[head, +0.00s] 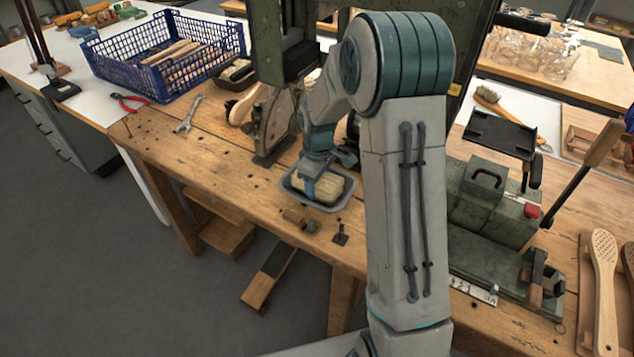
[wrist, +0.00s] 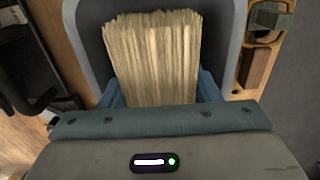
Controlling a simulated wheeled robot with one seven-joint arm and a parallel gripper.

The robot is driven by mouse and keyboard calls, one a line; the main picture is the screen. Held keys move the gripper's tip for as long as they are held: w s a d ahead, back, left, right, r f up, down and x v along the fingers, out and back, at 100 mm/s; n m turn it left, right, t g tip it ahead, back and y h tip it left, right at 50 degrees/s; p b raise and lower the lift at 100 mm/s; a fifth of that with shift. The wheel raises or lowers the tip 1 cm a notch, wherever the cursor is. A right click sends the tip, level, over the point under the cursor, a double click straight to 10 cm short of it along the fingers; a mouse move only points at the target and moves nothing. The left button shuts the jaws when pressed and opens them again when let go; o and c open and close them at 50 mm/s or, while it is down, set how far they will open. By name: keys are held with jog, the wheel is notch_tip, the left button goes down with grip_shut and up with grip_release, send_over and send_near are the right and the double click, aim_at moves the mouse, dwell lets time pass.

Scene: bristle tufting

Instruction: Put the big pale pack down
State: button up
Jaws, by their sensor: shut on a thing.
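The big pale pack (head: 326,188) is a block of pale bristle fibres. It shows in the head view within the outline of a grey tray (head: 294,197) on the wooden bench. My gripper (head: 315,184) is over the tray and shut on the pack, with its fingers pointing down. In the wrist view the pack (wrist: 152,55) fills the space between my blue fingers, with the grey tray rim (wrist: 232,50) around it. I cannot tell whether the pack touches the tray floor. My wrist hides part of the pack in the head view.
A green machine (head: 280,55) stands just behind the tray. A blue crate (head: 160,50), pliers (head: 128,103) and a wrench (head: 189,115) are to the left. A green vise-like machine (head: 490,210) is to the right.

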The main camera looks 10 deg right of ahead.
jog(key=o, duration=0.8)
jog(key=shift+f, duration=0.1)
notch_tip(320, 180, up, 12)
jog(key=shift+r, duration=0.1)
jog(key=s+r+m+t, duration=0.1)
jog(key=s+m, duration=0.3)
jog(key=s, duration=0.7)
jog(key=s+r+m+t, duration=0.1)
jog(key=s+r+m, duration=0.2)
jog(key=s, duration=0.9)
jog(key=shift+s+a+r+m+t, duration=0.25)
jog(key=shift+r+m+t, duration=0.1)
jog(key=shift+m, duration=0.75)
